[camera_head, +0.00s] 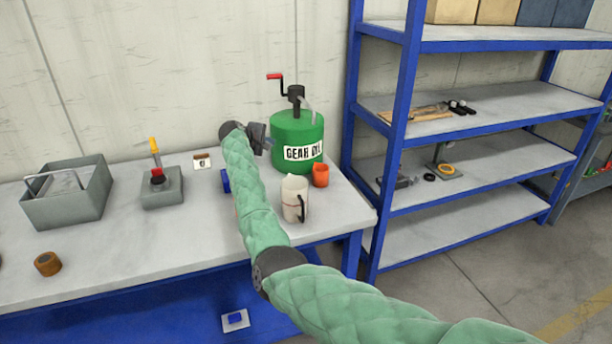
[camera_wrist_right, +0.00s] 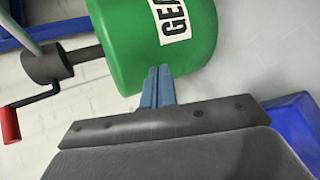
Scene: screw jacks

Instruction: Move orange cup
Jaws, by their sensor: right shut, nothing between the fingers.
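The orange cup (camera_head: 320,175) stands upright on the workbench, in front of the green gear oil drum (camera_head: 290,134) and to the right of a white jug (camera_head: 289,193). My right gripper (camera_head: 267,143) is at the drum's left side, away from the cup. In the right wrist view its blue-grey fingers (camera_wrist_right: 158,74) are together and empty, with their tips close to the green drum (camera_wrist_right: 150,45); I cannot tell whether they touch it. The cup does not show in the right wrist view. My left gripper is not in view.
The workbench (camera_head: 120,245) also holds a grey bin (camera_head: 88,206), a lever device (camera_head: 162,188), a small card (camera_head: 202,161), a blue item (camera_head: 225,181) and a brown roll (camera_head: 47,263). A blue-framed shelf (camera_head: 393,140) stands to the right. My right arm crosses the bench left of the jug.

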